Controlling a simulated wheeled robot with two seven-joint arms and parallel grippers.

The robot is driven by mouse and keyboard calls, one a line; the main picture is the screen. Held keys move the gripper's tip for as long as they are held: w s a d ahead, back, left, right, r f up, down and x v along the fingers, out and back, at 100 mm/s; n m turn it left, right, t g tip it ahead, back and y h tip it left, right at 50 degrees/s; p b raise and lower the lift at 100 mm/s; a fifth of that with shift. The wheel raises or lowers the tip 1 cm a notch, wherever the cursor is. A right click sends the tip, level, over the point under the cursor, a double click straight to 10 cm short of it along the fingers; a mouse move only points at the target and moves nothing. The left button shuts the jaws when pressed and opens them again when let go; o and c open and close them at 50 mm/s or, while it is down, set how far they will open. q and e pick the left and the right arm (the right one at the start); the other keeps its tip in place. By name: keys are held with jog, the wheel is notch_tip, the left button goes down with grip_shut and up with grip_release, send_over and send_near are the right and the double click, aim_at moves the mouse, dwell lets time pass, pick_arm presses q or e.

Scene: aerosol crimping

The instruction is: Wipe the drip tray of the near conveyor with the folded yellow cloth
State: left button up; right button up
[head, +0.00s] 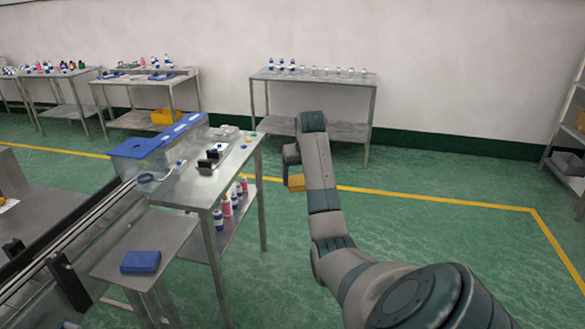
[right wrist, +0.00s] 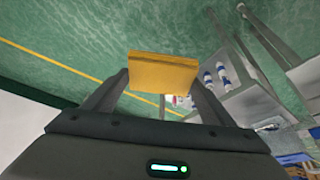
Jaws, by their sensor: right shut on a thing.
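The folded yellow cloth (head: 297,183) hangs at the end of my right arm in the head view, over the green floor. In the right wrist view the cloth (right wrist: 163,72) is a flat folded pad between both fingers of my right gripper (right wrist: 165,88), which is shut on it. In the head view my right gripper (head: 291,160) is right of the steel table and apart from it. The near conveyor (head: 85,235) runs along the lower left. I cannot tell for sure which surface is its drip tray. My left gripper is not in view.
A low steel stand (head: 135,228) beside the conveyor bears a blue folded item (head: 140,262). The steel table (head: 195,190) has a blue-topped box, small parts and bottles on its lower shelf. A bench (head: 315,76) with bottles stands at the back wall. Open floor lies right.

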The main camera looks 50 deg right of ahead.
jog(key=a+f+n+y, duration=0.1)
jog(key=a+f+n, duration=0.1)
jog(key=a+f, duration=0.55)
jog(key=a+f+n+y, duration=0.15)
jog(key=a+f, duration=0.25)
jog(key=a, duration=0.6)
jog(key=a+f+n, duration=0.3)
jog(key=a+f, duration=0.2)
jog(key=a, duration=0.4)
jog(key=s+a, duration=0.4)
jog(key=a, duration=0.5)
jog(key=s+a+n+b, duration=0.1)
jog(key=s+a, duration=0.3)
jog(key=a, duration=0.6)
jog(key=s+a+n+t+b, duration=0.1)
jog(key=s+a, duration=0.3)
jog(key=a, duration=0.5)
jog(key=shift+s+a+y, duration=0.25)
jog(key=shift+s+y, duration=0.05)
jog(key=shift+y, duration=0.15)
